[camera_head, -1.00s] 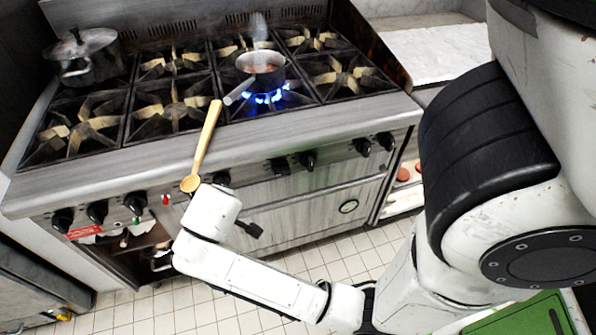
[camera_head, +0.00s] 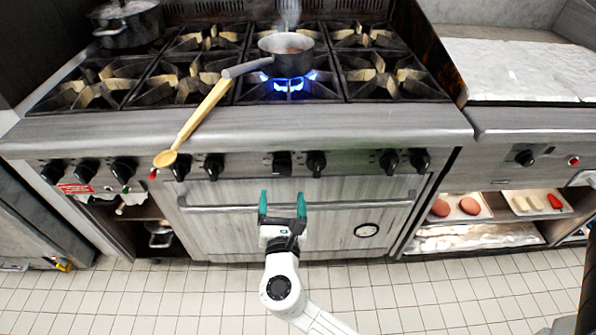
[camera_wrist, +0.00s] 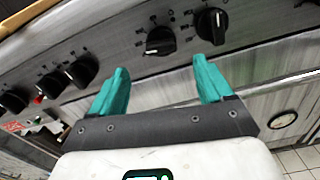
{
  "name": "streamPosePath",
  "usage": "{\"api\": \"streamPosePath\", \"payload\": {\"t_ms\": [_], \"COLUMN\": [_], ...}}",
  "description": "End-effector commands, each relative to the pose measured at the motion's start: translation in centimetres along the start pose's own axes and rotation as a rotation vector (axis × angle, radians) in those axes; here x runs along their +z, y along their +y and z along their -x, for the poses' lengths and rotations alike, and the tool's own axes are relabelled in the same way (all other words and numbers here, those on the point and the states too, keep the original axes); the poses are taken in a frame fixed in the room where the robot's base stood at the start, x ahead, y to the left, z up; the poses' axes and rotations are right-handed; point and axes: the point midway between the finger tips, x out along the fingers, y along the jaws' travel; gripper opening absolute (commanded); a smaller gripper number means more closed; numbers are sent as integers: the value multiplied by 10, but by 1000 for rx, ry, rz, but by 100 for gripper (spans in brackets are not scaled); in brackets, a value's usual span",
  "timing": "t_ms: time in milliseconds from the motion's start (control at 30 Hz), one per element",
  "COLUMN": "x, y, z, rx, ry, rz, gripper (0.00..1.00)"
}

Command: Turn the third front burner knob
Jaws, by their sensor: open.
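A row of black knobs runs along the stove's front panel. Counting from the left, the third knob (camera_head: 123,170) is left of a small red light, and it also shows at the left edge of the wrist view (camera_wrist: 14,101). A middle pair, a left knob (camera_head: 282,163) and a right knob (camera_head: 316,163), sits above my gripper (camera_head: 282,200). My gripper is open and empty, its teal fingers pointing at the panel below that pair. In the wrist view the left knob of the pair (camera_wrist: 160,41) is beyond the gap between the fingers (camera_wrist: 161,68). No knob is touched.
A wooden spoon (camera_head: 196,122) overhangs the stove's front edge. A saucepan (camera_head: 287,55) steams over a blue flame, its handle towards the spoon. A lidded pot (camera_head: 128,24) stands back left. The oven handle (camera_head: 232,208) runs below the knobs. The tiled floor (camera_head: 190,295) in front is clear.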

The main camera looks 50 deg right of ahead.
Motion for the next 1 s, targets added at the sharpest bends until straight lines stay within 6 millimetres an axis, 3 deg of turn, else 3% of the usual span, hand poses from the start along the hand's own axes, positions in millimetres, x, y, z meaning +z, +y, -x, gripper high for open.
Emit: {"api": "streamPosePath", "payload": {"t_ms": [500, 700, 1000], "x": [2, 1, 1], "y": [-2, -2, -2], "z": [-85, -100, -102], "rx": [-7, -6, -5], "ry": [-2, 0, 0], "rz": [-8, -8, -8], "gripper": [80, 80, 80]}}
